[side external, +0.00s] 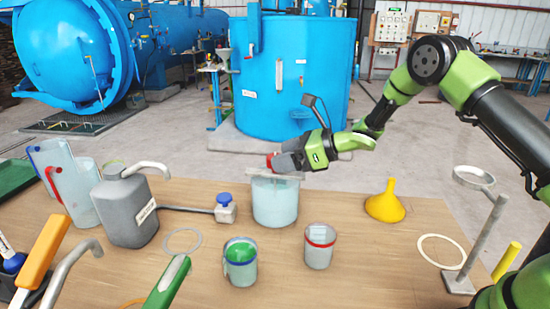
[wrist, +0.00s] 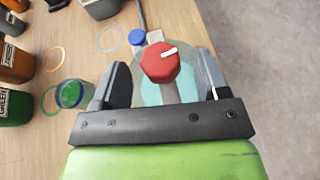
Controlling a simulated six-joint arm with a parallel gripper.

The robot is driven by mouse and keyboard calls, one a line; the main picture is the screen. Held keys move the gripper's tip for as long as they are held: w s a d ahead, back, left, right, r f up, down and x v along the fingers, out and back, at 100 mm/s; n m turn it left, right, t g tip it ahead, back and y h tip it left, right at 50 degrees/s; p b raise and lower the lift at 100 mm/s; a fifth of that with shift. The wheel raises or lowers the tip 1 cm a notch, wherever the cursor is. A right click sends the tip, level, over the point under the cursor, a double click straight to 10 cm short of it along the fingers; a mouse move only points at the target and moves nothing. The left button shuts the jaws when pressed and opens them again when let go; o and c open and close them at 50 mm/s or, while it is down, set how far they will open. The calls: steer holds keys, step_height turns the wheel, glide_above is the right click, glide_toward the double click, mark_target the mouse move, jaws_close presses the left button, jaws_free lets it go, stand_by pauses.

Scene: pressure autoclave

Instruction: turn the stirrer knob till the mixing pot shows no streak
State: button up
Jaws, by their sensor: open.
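The mixing pot (side external: 275,203) is a clear vessel with pale blue-green contents, standing near the middle of the table. In the side view I cannot make out a streak in it. The red stirrer knob (wrist: 160,62) has a white pointer mark and sits on top of the pot; in the side view the knob (side external: 271,161) is partly hidden by my gripper. My gripper (wrist: 160,80) is open, with one finger on each side of the knob and gaps between.
A blue-capped block (side external: 226,209) is left of the pot. Cups with green (side external: 240,262) and red (side external: 319,246) bands stand in front. A yellow funnel (side external: 386,203) and ring stand (side external: 477,230) are to the right. A grey jug (side external: 124,208) stands left.

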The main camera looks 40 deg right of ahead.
steer(key=shift+x, duration=1.5)
steer(key=shift+c, duration=0.5)
steer(key=c, duration=0.8)
steer(key=shift+m+h, duration=0.4)
steer(key=m+t+h, duration=0.2)
steer(key=m+h, duration=0.1)
steer(key=shift+h, duration=0.3)
steer(key=shift+m+t+h, duration=0.3)
steer(key=shift+m+h, duration=1.6)
steer(key=o, duration=0.9)
steer(key=shift+h, duration=0.3)
